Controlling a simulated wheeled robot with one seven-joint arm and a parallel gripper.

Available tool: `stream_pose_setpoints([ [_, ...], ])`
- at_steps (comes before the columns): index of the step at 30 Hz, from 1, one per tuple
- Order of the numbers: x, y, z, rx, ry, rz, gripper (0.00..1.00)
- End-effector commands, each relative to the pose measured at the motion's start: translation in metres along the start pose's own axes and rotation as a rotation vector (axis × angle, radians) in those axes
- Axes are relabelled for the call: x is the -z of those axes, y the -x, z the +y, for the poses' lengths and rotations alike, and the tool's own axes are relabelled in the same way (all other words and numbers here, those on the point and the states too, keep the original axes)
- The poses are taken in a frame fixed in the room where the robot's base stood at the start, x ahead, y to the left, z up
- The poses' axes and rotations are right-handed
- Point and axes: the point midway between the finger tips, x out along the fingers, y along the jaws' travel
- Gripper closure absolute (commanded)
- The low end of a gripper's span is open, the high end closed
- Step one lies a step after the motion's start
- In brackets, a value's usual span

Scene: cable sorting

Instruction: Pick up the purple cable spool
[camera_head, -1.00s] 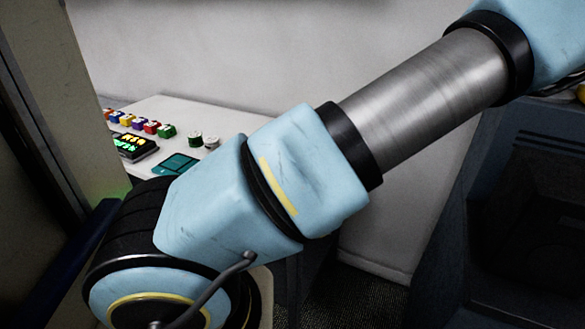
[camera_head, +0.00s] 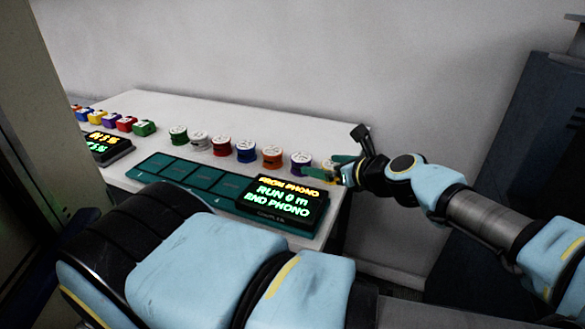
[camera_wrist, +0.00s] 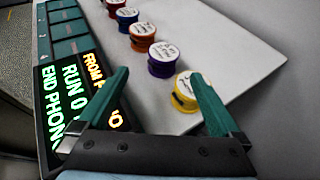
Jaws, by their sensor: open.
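The purple cable spool (camera_head: 300,161) has a white top and stands upright on the white table, near the right end of a row of spools. In the wrist view the purple spool (camera_wrist: 162,62) shows beyond my gripper's fingertips, roughly between them in the picture. My gripper (camera_wrist: 160,78) has green fingers spread apart with nothing held. In the head view my gripper (camera_head: 342,172) is at the table's right end, to the right of the purple spool. A yellow spool (camera_wrist: 184,94) is nearer to the fingers than the purple one, close to the right finger.
An orange spool (camera_head: 272,156), a blue spool (camera_head: 247,151) and others continue the row leftward. A lit display (camera_head: 283,200) stands in front, beside a teal tray (camera_head: 185,160). Coloured blocks (camera_head: 144,127) sit at the left. The white table (camera_wrist: 245,55) is bare right of the row.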

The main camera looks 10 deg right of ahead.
Motion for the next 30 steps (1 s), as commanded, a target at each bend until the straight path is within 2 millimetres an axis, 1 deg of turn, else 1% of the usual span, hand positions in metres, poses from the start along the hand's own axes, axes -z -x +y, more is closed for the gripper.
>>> stream_pose_setpoints([
  [2, 0.001, -0.004, -0.001, 0.002, -0.003, -0.003, 0.00],
  [4, 0.000, -0.011, -0.001, 0.001, -0.003, -0.003, 0.00],
  [9, -0.002, -0.038, -0.001, 0.000, -0.003, -0.003, 0.00],
  [11, -0.001, -0.046, -0.001, 0.000, -0.003, -0.002, 0.00],
  [17, -0.001, -0.059, -0.002, 0.002, -0.003, -0.003, 0.00],
  [22, -0.006, -0.081, -0.005, 0.000, -0.001, -0.003, 0.00],
  [25, -0.005, -0.095, -0.007, 0.000, -0.001, -0.001, 0.00],
  [30, -0.004, -0.107, -0.007, 0.002, -0.003, -0.002, 0.00],
])
